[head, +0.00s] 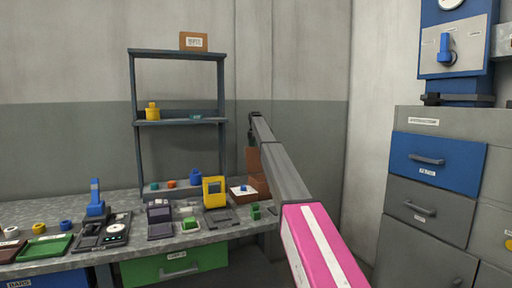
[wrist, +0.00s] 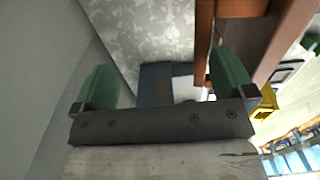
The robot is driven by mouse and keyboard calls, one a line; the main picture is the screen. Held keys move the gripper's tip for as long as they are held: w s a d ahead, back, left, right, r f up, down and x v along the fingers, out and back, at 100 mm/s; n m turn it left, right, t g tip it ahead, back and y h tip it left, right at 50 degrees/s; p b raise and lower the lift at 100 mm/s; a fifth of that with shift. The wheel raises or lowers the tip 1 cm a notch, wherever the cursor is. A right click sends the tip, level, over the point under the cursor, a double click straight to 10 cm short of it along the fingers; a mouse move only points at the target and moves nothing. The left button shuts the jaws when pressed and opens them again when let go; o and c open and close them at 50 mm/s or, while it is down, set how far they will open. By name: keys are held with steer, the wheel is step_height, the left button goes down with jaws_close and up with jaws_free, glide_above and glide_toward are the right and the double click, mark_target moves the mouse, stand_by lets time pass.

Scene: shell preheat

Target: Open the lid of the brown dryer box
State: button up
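The brown dryer box (head: 262,187) stands at the right end of the workbench in the head view, partly hidden behind my arm. A brown panel, which looks like its lid (head: 253,160), stands raised at the box's back left. In the wrist view, brown box parts (wrist: 270,45) fill the upper right. My gripper (wrist: 164,75) has its two green fingers wide apart with nothing held between them. The right finger is close beside a brown edge; I cannot tell whether they touch. The fingers cannot be made out in the head view.
The grey workbench (head: 130,240) holds a yellow device (head: 214,192), a blue-handled device (head: 96,205) and several small parts. A dark shelf rack (head: 180,122) stands behind. Grey cabinets with a blue drawer (head: 438,160) are at the right. The wall left of the fingers is bare.

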steer(key=w, duration=0.2)
steer(key=w+a, duration=0.1)
steer(key=shift+w+r, duration=0.1)
steer(key=shift+r, duration=0.2)
steer(key=shift+w+a+f, duration=0.15)
steer(key=shift+w, duration=0.25)
steer(key=c, duration=0.7)
steer(key=shift+w+a+f, duration=0.2)
steer(key=shift+w, duration=0.35)
steer(key=shift+c, duration=0.3)
steer(key=shift+s+d, duration=0.1)
steer(key=shift+s, duration=0.1)
